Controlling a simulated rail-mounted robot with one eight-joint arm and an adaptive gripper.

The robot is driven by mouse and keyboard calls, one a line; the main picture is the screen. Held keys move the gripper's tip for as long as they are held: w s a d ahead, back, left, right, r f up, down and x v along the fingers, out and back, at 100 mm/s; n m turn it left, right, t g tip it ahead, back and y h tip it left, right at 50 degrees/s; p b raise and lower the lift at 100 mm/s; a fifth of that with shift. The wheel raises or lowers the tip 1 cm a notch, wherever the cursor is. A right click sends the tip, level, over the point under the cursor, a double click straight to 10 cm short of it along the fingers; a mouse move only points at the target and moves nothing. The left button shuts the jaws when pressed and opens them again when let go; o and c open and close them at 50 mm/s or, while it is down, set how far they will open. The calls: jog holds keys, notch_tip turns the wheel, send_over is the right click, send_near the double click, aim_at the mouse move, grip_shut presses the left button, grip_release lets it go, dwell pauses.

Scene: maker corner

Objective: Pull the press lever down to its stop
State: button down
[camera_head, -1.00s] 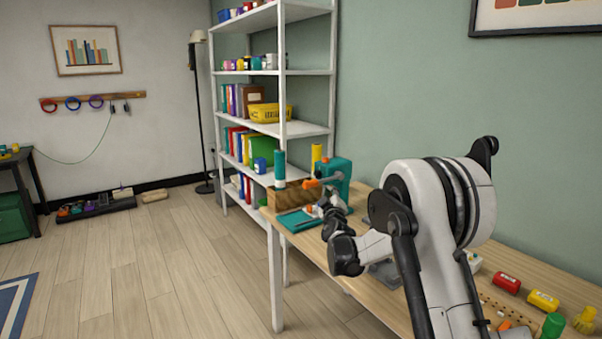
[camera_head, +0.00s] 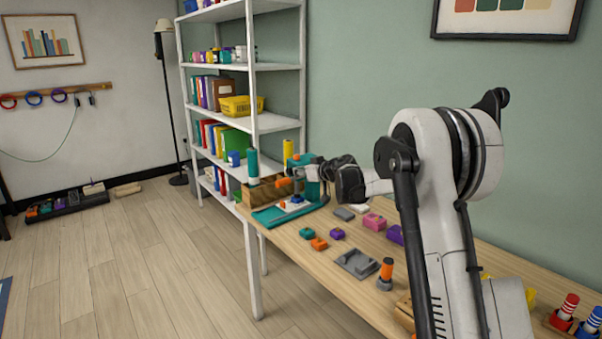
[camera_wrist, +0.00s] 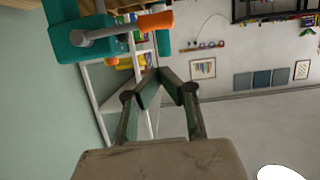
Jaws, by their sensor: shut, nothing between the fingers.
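The teal press stands at the far end of the workbench, its body (camera_head: 313,190) partly hidden behind my gripper, with its teal base (camera_head: 268,216) below. Its lever ends in an orange handle (camera_head: 283,182) that points left. In the wrist view the grey lever arm (camera_wrist: 103,33) runs from the teal press head (camera_wrist: 75,45) to the orange handle (camera_wrist: 155,21). My gripper (camera_head: 300,168) is at the height of the press top. Its fingers (camera_wrist: 158,73) are shut and empty, just below the handle in the wrist picture. I see no clear contact.
A wooden box (camera_head: 262,190) stands behind the press, with a teal cylinder (camera_head: 253,166) by it. A white shelf unit (camera_head: 250,90) rises behind.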

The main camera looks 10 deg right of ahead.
send_over(285, 182)
jog(key=s+d, duration=0.1)
jog(key=s, duration=0.2)
notch_tip(285, 182, down, 2)
jog(key=shift+w+a+f, duration=0.1)
jog(key=shift+w+f, duration=0.3)
jog(key=shift+f, duration=0.45)
jog(key=shift+w+a+f, duration=0.1)
jog(key=shift+w+f, duration=0.3)
jog(key=shift+f, duration=0.45)
jog(key=shift+b, duration=0.3)
jog(key=shift+a+f+b, duration=0.1)
jog(key=shift+f+b, duration=0.85)
jog(key=shift+f, duration=0.2)
jog(key=shift+s+r, duration=0.1)
jog(key=shift+r, duration=0.1)
